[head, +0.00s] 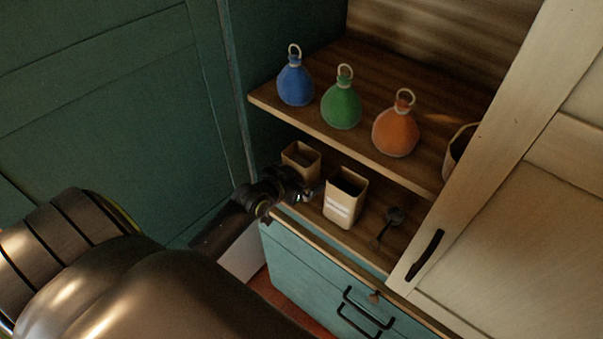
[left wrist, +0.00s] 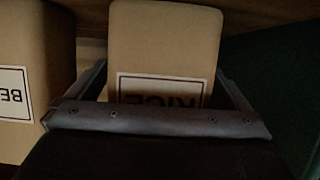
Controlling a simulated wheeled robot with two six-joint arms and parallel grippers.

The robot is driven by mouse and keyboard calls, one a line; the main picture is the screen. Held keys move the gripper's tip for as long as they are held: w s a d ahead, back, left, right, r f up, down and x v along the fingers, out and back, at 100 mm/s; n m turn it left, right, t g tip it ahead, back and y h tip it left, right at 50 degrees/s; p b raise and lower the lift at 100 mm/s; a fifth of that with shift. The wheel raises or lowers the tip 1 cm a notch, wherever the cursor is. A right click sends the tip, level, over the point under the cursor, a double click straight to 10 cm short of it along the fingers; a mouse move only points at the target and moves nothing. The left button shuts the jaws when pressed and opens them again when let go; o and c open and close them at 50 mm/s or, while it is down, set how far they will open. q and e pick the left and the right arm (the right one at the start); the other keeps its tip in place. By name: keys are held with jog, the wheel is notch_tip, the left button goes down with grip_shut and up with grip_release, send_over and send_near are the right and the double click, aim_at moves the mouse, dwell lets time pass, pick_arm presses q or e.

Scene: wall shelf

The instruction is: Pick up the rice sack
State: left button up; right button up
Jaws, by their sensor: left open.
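The rice sack (head: 302,160) is a tan, open-topped, box-like sack upright on the lower shelf, left of a second tan sack. In the left wrist view the rice sack (left wrist: 165,45) fills the middle, with its RICE label partly hidden by the gripper's crossbar. My left gripper (head: 300,188) is at the front of the sack. In the left wrist view the gripper (left wrist: 161,72) is open, with one finger on each side of the sack. I cannot tell whether the fingers touch it. My right gripper is not in view.
The second sack (head: 345,196) stands close beside the rice sack; its label starts with BE in the left wrist view (left wrist: 22,75). A dark scoop (head: 394,216) lies to the right. Blue (head: 295,82), green (head: 341,106) and orange (head: 395,132) pouches stand on the upper shelf (head: 300,117).

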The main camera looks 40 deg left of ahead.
pick_arm(q)
jog(key=c, duration=1.3)
jog(key=shift+r, duration=0.1)
jog(key=shift+r, duration=0.1)
